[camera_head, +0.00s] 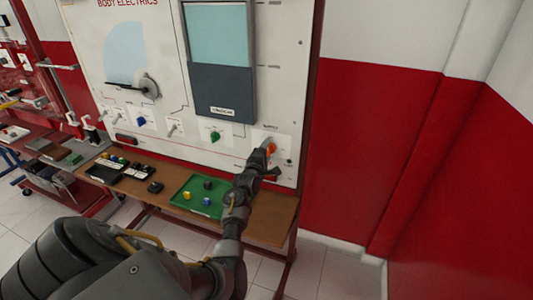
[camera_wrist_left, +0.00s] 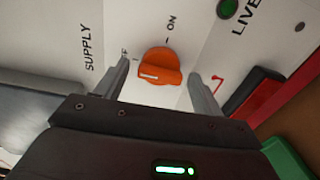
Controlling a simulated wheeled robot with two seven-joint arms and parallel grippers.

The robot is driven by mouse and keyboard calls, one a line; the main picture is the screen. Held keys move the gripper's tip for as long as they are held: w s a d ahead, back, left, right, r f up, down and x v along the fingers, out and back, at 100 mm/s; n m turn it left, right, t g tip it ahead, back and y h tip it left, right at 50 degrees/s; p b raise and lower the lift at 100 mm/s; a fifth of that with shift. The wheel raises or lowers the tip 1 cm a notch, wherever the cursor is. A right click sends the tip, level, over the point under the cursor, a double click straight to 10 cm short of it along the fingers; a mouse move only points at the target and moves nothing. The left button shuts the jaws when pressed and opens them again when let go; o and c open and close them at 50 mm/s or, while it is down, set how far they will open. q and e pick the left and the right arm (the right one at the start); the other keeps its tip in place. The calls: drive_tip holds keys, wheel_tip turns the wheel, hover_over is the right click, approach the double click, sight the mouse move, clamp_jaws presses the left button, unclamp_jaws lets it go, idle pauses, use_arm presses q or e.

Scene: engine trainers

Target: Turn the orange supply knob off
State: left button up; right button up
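The orange supply knob (camera_head: 271,147) is on the lower right of the white "BODY ELECTRICS" panel (camera_head: 165,62). In the left wrist view the knob (camera_wrist_left: 159,66) sits between the two spread fingers of my left gripper (camera_wrist_left: 160,70), with a visible gap on each side. A white mark shows on the knob's near face. "ON" is printed beyond it, and a label at its left is partly hidden by the left finger. In the head view my left gripper (camera_head: 262,158) is right at the knob and covers part of it. My right gripper is not in view.
A green lamp (camera_wrist_left: 227,8) marked "LIVE" and a black and red rocker switch (camera_wrist_left: 252,93) are near the knob. A green knob (camera_head: 215,136) is farther left. Below, a wooden shelf (camera_head: 270,228) carries a green tray (camera_head: 181,198) with small coloured parts.

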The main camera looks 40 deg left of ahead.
use_arm(q)
drive_tip(key=shift+s, duration=0.1)
drive_tip(key=b+v, duration=0.1)
drive_tip(key=v, duration=0.9)
drive_tip(key=shift+s+d+b, duration=0.25)
drive_tip(key=shift+s+b, duration=0.05)
drive_tip(key=shift+b, duration=0.05)
